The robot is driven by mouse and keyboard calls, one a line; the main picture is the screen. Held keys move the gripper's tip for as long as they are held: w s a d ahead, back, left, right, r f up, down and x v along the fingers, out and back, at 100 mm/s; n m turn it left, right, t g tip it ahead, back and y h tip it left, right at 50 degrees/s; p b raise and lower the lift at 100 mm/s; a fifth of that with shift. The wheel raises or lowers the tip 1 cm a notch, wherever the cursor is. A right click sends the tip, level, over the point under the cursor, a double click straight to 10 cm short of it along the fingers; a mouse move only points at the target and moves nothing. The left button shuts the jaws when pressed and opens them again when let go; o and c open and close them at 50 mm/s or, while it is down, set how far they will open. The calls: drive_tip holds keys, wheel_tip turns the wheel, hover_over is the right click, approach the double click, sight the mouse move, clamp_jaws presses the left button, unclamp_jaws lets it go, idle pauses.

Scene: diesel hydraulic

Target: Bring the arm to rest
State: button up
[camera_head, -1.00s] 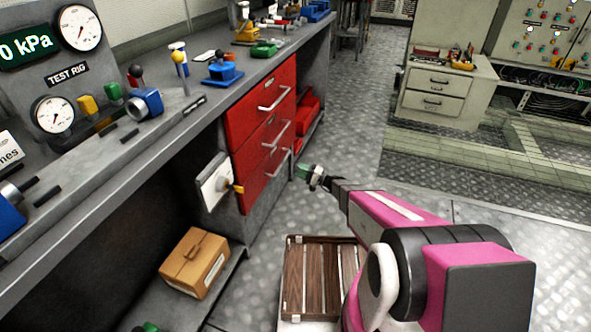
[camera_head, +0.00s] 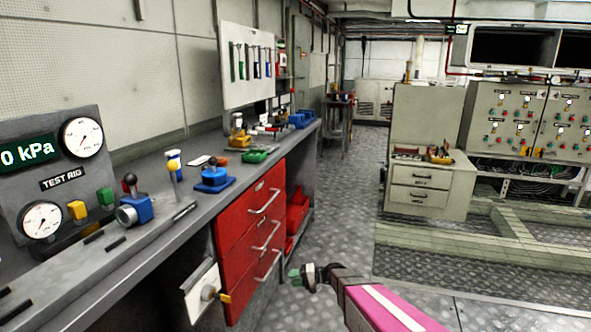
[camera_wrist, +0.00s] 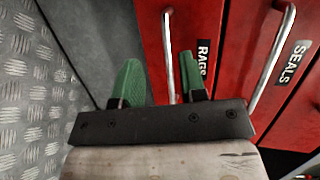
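My gripper (camera_head: 296,276) is low in front of the red drawer unit (camera_head: 250,216), just right of the lowest handle in the head view. My pink arm (camera_head: 390,308) reaches in from the bottom edge. In the wrist view my gripper (camera_wrist: 162,82) shows two green fingers with a gap between them. Nothing is held between them. One drawer handle (camera_wrist: 168,45) lies beyond the gap; whether a finger touches it is unclear. All the red drawers look shut.
A grey workbench (camera_head: 120,248) with the test rig (camera_head: 62,180) runs along the left. The metal floor (camera_head: 345,235) is clear toward the back. A beige cabinet (camera_head: 428,195) stands beyond.

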drive_tip(key=s+d+r+h, duration=0.6)
drive_tip(key=s+d+h, duration=0.1)
drive_tip(key=s+d, duration=0.1)
drive_tip(key=s+d+r+h, duration=0.6)
drive_tip(key=s+d+h, duration=0.2)
drive_tip(key=d, duration=0.3)
drive_tip(key=shift+s+d+r+n+g, duration=0.2)
drive_tip(key=shift+s+r+n+g, duration=0.2)
drive_tip(key=shift+s, duration=0.35)
